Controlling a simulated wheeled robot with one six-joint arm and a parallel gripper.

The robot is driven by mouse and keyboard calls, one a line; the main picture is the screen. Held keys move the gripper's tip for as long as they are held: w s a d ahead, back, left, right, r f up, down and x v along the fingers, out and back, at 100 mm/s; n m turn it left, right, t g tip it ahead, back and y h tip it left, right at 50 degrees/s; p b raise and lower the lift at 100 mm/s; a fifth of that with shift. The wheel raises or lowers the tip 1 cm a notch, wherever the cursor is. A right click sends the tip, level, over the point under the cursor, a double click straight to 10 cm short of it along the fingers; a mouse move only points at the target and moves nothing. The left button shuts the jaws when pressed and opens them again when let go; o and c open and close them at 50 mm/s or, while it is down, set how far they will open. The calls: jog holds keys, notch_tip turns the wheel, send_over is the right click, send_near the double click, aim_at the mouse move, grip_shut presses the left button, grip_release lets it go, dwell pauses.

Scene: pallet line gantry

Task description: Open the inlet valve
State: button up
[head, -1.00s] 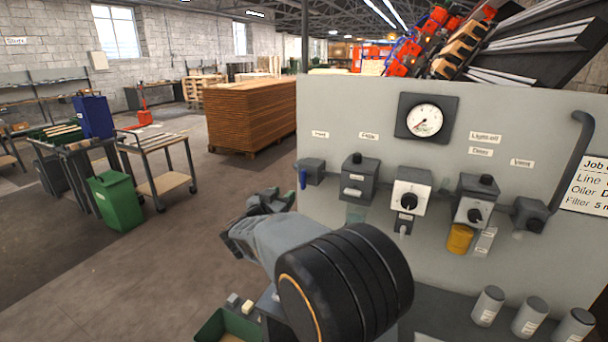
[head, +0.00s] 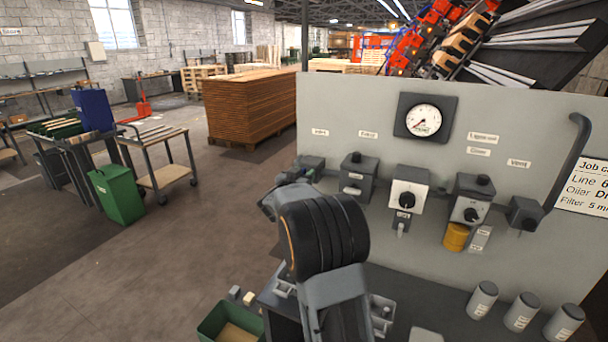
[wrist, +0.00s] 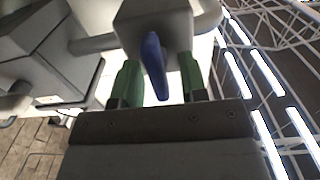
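The inlet valve (head: 312,167) is the leftmost grey block on the panel, below a small label that is hard to read. Its blue lever (wrist: 154,66) shows in the wrist view, pointing from the grey body towards my gripper. My gripper (wrist: 158,74) is open, with one green fingertip on each side of the lever. Gaps show between the lever and both fingertips. In the head view my gripper (head: 288,178) is at the panel's left edge beside the valve, and the lever is hidden there behind my arm.
The panel (head: 345,100) carries a round gauge (head: 424,120), a dark-knobbed block (head: 357,178), a white-faced rotary switch (head: 408,192), a unit with a yellow bowl (head: 456,236) and a vent block (head: 526,214). Grey cylinders (head: 482,299) stand on the bench below. Open floor lies left.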

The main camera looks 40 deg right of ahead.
grip_shut()
dwell(0.4)
jog(key=shift+f+m+b, duration=0.1)
jog(key=shift+m+b, duration=0.2)
jog(key=shift+b, duration=0.2)
jog(key=shift+s+f+m+b, duration=0.1)
jog(key=shift+m+b, duration=1)
jog(key=shift+s+d+f+m+b, duration=0.1)
jog(key=shift+m+b, duration=1.8)
jog(key=shift+m, duration=0.55)
jog(key=shift+s+d+f+m+b, duration=0.1)
jog(key=shift+m+b, duration=1.85)
jog(key=shift+m, duration=0.55)
jog(key=shift+s+d+f+m+b, duration=0.1)
jog(key=shift+m+b, duration=1.8)
jog(key=shift+m, duration=0.85)
